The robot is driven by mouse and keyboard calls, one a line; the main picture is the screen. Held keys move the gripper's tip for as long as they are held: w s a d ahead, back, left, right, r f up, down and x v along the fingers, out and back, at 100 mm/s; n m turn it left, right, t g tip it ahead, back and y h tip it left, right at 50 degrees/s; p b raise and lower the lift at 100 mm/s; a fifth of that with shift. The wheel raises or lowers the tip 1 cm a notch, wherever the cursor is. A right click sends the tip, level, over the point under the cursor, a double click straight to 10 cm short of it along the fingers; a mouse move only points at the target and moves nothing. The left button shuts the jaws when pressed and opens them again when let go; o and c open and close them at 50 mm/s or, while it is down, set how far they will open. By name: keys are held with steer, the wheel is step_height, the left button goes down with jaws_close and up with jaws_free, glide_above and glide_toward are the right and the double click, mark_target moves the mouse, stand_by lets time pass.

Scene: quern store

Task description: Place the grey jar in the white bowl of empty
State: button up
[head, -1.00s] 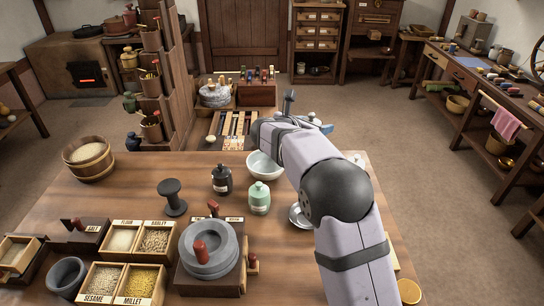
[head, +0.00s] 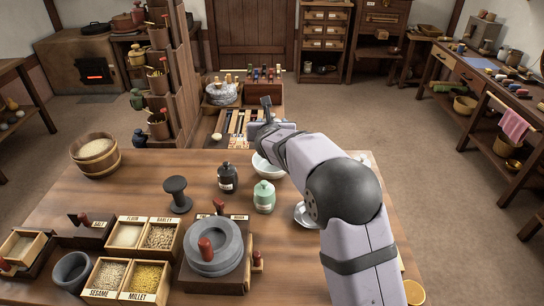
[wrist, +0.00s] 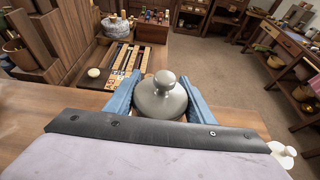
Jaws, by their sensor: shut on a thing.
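The grey jar (wrist: 160,98), with a rounded body and a knobbed lid, is between the two blue fingers of my gripper (wrist: 161,82) in the wrist view. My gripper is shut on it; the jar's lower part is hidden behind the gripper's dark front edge. In the head view my arm hides the jar and the fingers. The white bowl (head: 266,168) stands near the table's far edge, just below the end of my arm, which covers part of it. I cannot make out the bowl in the wrist view.
A black jar (head: 228,177) and a pale green jar (head: 264,197) stand close before the bowl. A dark spool-shaped piece (head: 177,194) is to their left. A shallow metal dish (head: 305,215) lies beside my arm. A stone quern (head: 213,248) and grain boxes fill the front.

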steer(key=shift+f+b, duration=1.5)
steer(key=shift+f, duration=3.2)
steer(key=shift+f+b, duration=0.6)
steer(key=shift+b, duration=0.25)
steer(key=o, duration=1.3)
steer(key=shift+f, duration=0.1)
steer(key=shift+o, duration=0.2)
steer(key=r+v, duration=0.1)
steer(key=v, duration=1.1)
steer(key=shift+r, duration=0.2)
